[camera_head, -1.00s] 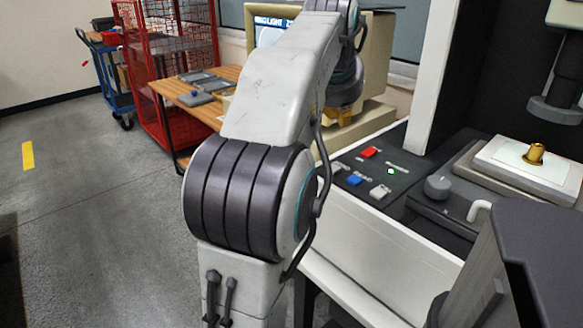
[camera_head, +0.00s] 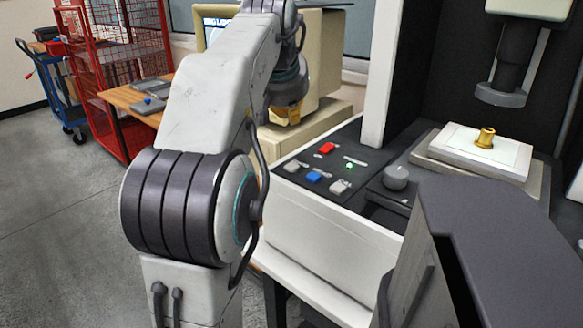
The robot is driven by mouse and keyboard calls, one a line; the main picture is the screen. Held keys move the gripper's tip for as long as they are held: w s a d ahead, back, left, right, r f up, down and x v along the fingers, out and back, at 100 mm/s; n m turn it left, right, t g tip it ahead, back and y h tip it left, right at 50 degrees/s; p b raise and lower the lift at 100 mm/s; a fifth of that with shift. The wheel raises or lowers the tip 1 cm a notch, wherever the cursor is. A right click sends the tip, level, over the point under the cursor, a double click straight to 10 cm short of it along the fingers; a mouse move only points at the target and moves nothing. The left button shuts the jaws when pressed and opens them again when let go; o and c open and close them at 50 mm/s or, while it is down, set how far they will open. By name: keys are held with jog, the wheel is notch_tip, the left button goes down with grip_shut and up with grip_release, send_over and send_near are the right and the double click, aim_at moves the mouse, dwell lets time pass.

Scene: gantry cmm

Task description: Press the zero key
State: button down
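A control panel (camera_head: 325,203) on the white machine carries several small keys. There is a red key (camera_head: 326,148), a blue key (camera_head: 314,176), a pale grey key (camera_head: 340,187) and another pale key (camera_head: 291,166) at the left. Their labels are too small to read, so I cannot tell which is the zero key. A green lamp (camera_head: 349,165) glows beside them. My gripper (camera_head: 286,114) appears to be the yellowish part below my dark wrist, left of and above the keys in the picture, apart from them. Its fingers cannot be made out.
A round grey knob (camera_head: 396,177) is right of the keys. A brass part (camera_head: 485,138) sits on a white block under the machine's hanging probe head (camera_head: 502,93). A beige monitor (camera_head: 325,55) stands behind my arm. A red cage (camera_head: 120,70) and blue trolley are left; grey floor is clear.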

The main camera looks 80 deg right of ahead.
jog(key=b, duration=0.6)
send_over(292, 161)
jog(key=a, duration=0.2)
notch_tip(292, 161, down, 6)
jog(key=shift+f+b, duration=1)
jog(key=shift+f, duration=0.1)
jog(key=shift+f+b, duration=0.45)
jog(key=shift+f, duration=0.4)
dwell(0.9)
jog(key=shift+r, duration=0.15)
jog(key=shift+r+p, duration=0.7)
jog(key=shift+p, duration=0.25)
notch_tip(292, 161, up, 5)
jog(key=p, duration=0.5)
dwell(1.2)
